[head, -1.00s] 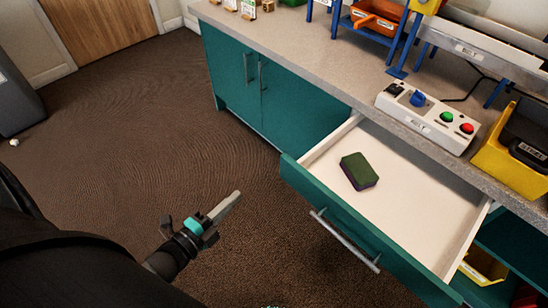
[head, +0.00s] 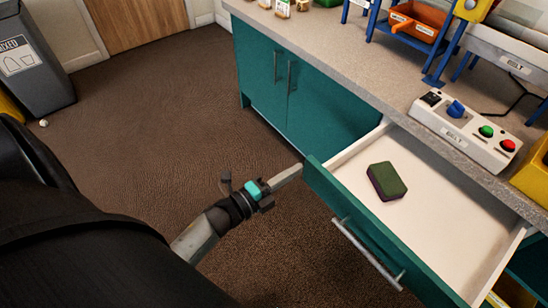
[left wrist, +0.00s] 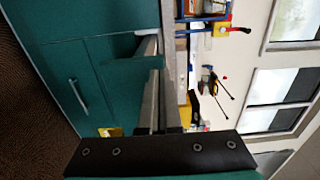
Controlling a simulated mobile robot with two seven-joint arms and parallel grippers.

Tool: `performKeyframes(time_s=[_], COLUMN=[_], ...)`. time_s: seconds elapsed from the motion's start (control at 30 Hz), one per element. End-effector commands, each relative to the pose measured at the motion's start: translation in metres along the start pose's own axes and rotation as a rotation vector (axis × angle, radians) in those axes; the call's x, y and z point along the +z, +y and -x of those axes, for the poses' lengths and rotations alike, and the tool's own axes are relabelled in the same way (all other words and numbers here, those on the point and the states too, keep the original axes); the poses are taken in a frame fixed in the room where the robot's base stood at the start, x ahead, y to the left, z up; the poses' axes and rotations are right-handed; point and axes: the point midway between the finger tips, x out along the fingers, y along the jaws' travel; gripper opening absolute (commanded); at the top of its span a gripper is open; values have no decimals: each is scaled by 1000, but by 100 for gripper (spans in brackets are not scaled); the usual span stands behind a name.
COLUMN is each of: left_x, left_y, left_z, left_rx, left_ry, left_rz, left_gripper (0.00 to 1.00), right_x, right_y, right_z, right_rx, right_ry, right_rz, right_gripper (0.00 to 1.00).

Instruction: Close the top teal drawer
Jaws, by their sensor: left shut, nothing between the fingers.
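The top teal drawer (head: 322,190) is pulled well out from under the counter in the head view. Its white inside shows, with a dark green and purple sponge (head: 387,181) lying in it. A long metal bar handle (head: 366,254) is on its front. My left gripper (head: 298,169) is shut and empty, with its tip at the far left end of the drawer front. I cannot tell whether it touches. In the left wrist view its fingers (left wrist: 150,45) reach up past a teal panel (left wrist: 128,72). My right gripper is not in view.
The teal cabinet doors (head: 275,85) left of the drawer are shut. On the counter (head: 390,85) stand a switch box (head: 464,131) with a blue knob and buttons, an orange bin (head: 418,20) and a yellow bin (head: 535,178). The brown floor (head: 170,120) left of the drawer is clear.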

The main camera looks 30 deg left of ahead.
Motion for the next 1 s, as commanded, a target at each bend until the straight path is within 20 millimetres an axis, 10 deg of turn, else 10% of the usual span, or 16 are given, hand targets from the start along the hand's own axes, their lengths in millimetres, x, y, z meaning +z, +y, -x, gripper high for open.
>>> performKeyframes(time_s=[1.0], left_x=[0], left_y=[0], left_z=[-61], left_rx=[-4], left_ry=[1], left_rz=[-2], left_gripper=[0], right_x=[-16], right_y=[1], right_z=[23], right_rx=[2], right_ry=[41], right_rz=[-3], right_gripper=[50])
